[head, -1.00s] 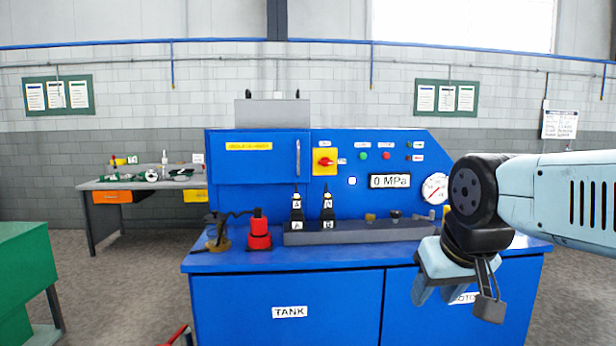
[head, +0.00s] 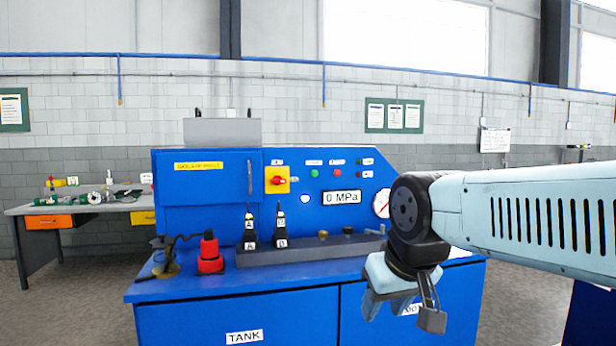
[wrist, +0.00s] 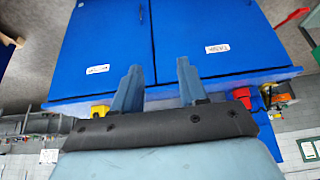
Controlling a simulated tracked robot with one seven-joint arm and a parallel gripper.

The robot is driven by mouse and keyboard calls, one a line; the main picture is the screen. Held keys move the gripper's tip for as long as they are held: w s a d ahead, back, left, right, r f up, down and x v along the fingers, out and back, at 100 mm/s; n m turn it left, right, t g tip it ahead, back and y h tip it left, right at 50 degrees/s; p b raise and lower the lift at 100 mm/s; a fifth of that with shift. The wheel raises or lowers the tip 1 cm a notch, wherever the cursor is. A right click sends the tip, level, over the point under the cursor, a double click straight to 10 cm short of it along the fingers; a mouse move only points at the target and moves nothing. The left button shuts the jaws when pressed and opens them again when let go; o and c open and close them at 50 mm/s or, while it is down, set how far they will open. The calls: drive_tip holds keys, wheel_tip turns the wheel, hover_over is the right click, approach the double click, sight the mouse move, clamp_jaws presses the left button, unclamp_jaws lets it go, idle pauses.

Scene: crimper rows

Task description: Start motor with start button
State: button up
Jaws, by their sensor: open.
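A blue machine cabinet (head: 330,270) stands in front of me with an upright control panel (head: 220,190). The panel has a small green button (head: 315,174) and a red button (head: 337,174) beside it, right of a yellow plate with a red rotary switch (head: 277,180). Their labels are too small to read. A display (head: 342,197) reads 0 MPa. My gripper (head: 385,305) hangs in front of the cabinet's right side, below and right of the buttons, apart from them. It is open and empty. The wrist view shows its two fingers (wrist: 157,88) apart, with the cabinet doors beyond.
A red tool (head: 210,255) and two black levers (head: 265,228) stand on the worktop. A gauge (head: 381,203) is partly hidden by my arm. A grey side table (head: 85,207) stands at the left. Floor is open between table and cabinet.

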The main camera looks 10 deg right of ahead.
clamp_jaws()
idle(1.5)
